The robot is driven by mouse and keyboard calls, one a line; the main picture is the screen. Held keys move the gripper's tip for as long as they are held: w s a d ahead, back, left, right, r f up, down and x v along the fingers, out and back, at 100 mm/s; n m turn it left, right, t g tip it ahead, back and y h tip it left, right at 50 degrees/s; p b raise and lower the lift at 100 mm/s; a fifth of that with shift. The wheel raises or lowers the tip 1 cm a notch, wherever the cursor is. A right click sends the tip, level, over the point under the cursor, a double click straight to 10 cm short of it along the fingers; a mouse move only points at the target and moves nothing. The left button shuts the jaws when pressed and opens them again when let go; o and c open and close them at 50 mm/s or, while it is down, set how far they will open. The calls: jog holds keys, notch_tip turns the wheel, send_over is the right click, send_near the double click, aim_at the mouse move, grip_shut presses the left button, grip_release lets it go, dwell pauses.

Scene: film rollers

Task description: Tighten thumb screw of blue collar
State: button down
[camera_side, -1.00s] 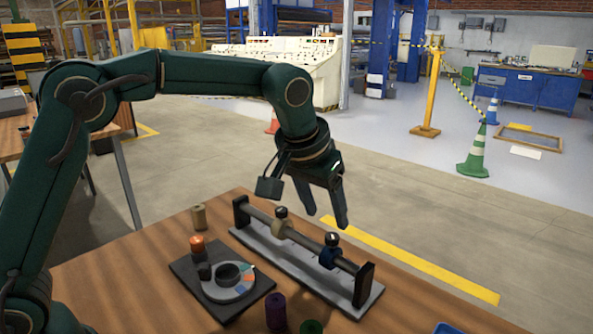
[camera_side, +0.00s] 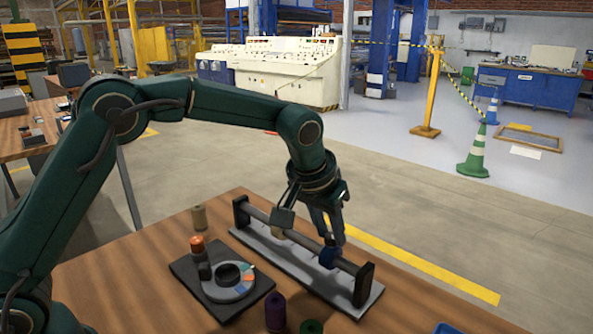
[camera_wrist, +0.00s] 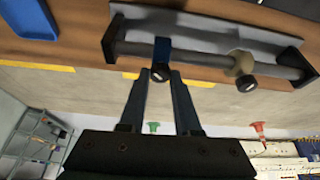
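The blue collar (camera_side: 328,258) sits on the horizontal bar of the stand. Its dark thumb screw is hidden by the fingers in the side view but shows in the wrist view (camera_wrist: 160,74), beside the blue collar (camera_wrist: 162,48). My gripper (camera_side: 331,238) points down over the blue collar. In the wrist view the fingers (camera_wrist: 160,77) are apart, one on each side of the thumb screw, with a small gap seeming to remain. I cannot tell if either finger touches it. A beige collar (camera_wrist: 241,64) with its own dark screw (camera_wrist: 246,84) is on the same bar.
The grey stand base (camera_side: 275,254) lies on the wooden table (camera_side: 120,280). A dark fixture with a grey dial (camera_side: 228,290) stands to its left. A tan spool (camera_side: 199,217), a purple spool (camera_side: 275,312) and a green spool (camera_side: 311,327) stand nearby. A blue tray (camera_wrist: 28,18) shows at a corner.

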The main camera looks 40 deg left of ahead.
jog(key=shift+m, duration=0.3)
jog(key=m, duration=0.1)
jog(key=m+h, duration=0.1)
jog(key=m, duration=0.1)
jog(key=shift+a+h, duration=0.2)
jog(key=shift+h, duration=0.1)
jog(key=shift+a+m+g+h, duration=0.1)
jog(key=shift+m+g+h, duration=0.25)
jog(key=shift+m, duration=0.9)
jog(key=shift+m+g+h, duration=0.25)
jog(key=shift+m+h, duration=0.1)
jog(key=shift+m, duration=0.9)
jog(key=c, duration=0.6)
grip_release()
jog(key=shift+w, duration=0.1)
jog(key=shift+v, duration=2.6)
